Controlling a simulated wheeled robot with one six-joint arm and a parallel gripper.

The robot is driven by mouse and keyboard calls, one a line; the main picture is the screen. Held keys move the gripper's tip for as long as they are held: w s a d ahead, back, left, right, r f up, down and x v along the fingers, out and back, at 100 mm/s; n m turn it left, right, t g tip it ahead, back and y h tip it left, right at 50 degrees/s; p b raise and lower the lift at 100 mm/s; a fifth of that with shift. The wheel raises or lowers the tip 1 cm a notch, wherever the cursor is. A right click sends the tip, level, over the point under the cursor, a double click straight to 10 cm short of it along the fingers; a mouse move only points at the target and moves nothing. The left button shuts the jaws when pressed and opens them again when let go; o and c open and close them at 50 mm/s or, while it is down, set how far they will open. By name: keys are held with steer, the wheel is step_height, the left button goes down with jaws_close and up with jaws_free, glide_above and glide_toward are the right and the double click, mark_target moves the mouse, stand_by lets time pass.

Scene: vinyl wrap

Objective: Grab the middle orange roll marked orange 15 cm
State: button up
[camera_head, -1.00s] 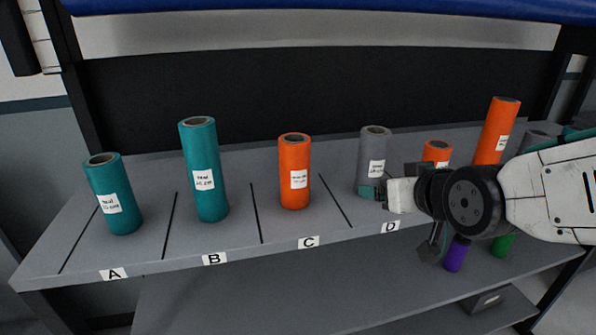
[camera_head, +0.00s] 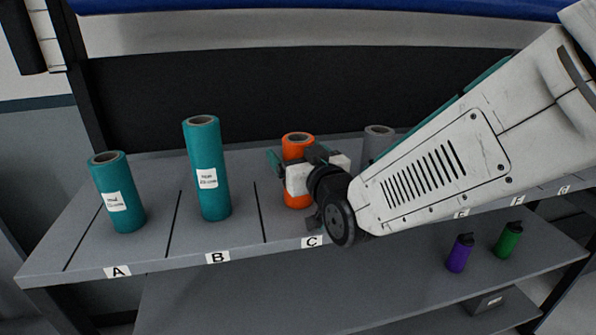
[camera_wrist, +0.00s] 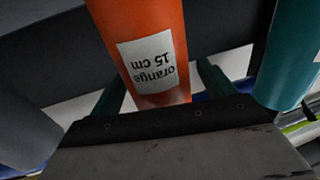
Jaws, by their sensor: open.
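The orange roll (camera_head: 297,148) stands upright in slot C of the shelf, between a teal roll and a grey roll. In the wrist view the orange roll (camera_wrist: 150,28) carries a white label, upside down in the picture, reading "orange 15 cm". My gripper's teal fingers (camera_wrist: 163,88) are open, one on each side of the roll. I cannot tell whether either finger touches it.
A tall teal roll (camera_head: 207,178) stands in B and a shorter teal roll (camera_head: 119,190) in A. A grey roll (camera_head: 378,142) stands close to the right, partly behind my arm. Purple (camera_head: 460,253) and green (camera_head: 509,240) bottles are on the lower shelf.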

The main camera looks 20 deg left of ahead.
steer(key=shift+w+a, duration=0.5)
steer(key=shift+w, duration=0.05)
steer(key=c, duration=1.2)
steer(key=shift+r, duration=0.15)
